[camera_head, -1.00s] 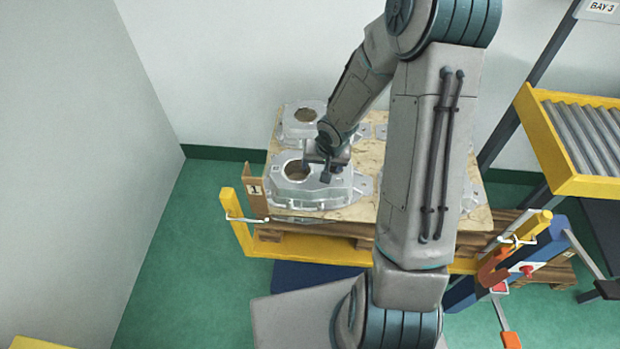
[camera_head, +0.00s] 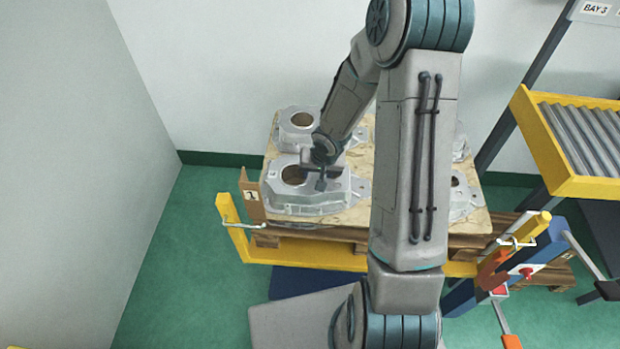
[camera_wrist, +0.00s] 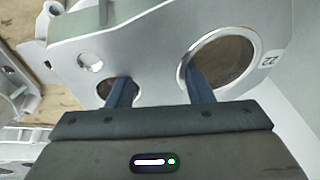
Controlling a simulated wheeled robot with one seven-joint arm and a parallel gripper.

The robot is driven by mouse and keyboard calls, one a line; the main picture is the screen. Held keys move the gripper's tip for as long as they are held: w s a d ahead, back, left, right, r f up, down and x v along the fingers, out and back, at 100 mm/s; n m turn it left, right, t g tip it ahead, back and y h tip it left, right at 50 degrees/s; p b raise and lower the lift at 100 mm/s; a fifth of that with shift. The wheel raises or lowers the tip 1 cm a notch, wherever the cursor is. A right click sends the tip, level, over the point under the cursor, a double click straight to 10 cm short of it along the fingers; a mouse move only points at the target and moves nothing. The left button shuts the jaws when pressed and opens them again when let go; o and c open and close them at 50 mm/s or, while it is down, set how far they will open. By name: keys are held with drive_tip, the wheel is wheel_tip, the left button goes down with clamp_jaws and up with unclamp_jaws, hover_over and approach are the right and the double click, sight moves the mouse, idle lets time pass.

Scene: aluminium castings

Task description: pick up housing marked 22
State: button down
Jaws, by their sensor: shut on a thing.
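The housing marked 22 (camera_wrist: 150,42) is a pale aluminium casting with a large round bore and smaller holes. Its "22" label shows at the right in the wrist view, beside the bore. In the head view the housing (camera_head: 298,205) is at the front left of the pallet stack. My gripper (camera_wrist: 160,82) is shut on it, one finger in the large bore and the other in a smaller hole, gripping the metal between. It also shows from above in the head view (camera_head: 318,176). Whether the housing is clear of the board beneath cannot be told.
Another housing (camera_head: 297,127) lies behind on the board (camera_head: 360,162); others at the right are partly hidden by my arm. A brown corner post marked 1 (camera_head: 251,197) stands close left. A yellow roller conveyor (camera_head: 545,135) is at the right.

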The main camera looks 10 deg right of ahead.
sight(317, 174)
drive_tip(key=shift+w+r, duration=0.1)
drive_tip(key=shift+r+p, duration=0.85)
wheel_tip(317, 174, up, 3)
drive_tip(key=p, duration=0.2)
drive_tip(key=shift+p, duration=0.4)
drive_tip(key=s+d+r+p, duration=0.1)
drive_tip(key=d+r+p, duration=0.5)
drive_tip(key=d+p, duration=0.5)
drive_tip(key=shift+s+d, duration=0.15)
drive_tip(key=shift+s, duration=0.25)
